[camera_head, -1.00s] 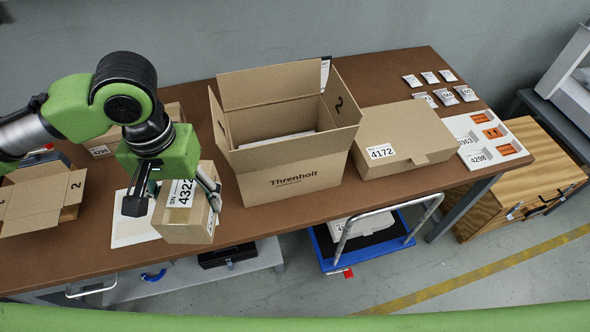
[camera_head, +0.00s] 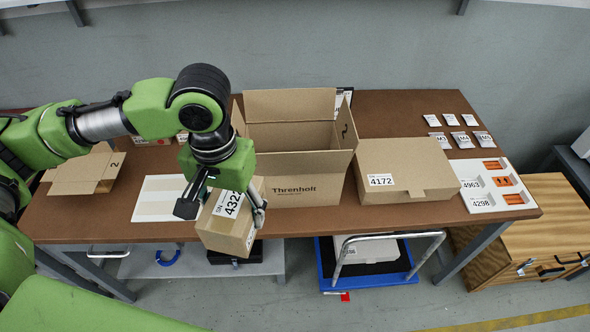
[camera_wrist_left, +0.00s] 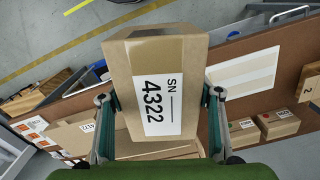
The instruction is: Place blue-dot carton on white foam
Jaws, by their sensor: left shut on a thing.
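My left gripper (camera_head: 224,208) is shut on a tan carton (camera_head: 228,232) with a white label reading SN 4322, one finger on each side. The carton is tilted and held near the table's front edge, in front of the large open box. No blue dot shows on its visible faces. In the left wrist view the carton (camera_wrist_left: 157,55) sits between both fingers (camera_wrist_left: 160,97). A flat white pad with a beige band, perhaps the white foam (camera_head: 158,186), lies on the table just left of the carton, which overlaps its right end in view. My right gripper is out of view.
An open Threnholt box (camera_head: 305,178) stands behind the carton. A closed box 4172 (camera_head: 415,165) and a white tray (camera_head: 478,207) with orange parts lie to the right. Small cartons (camera_wrist_left: 243,132) and an open tan box (camera_head: 80,175) are left of it.

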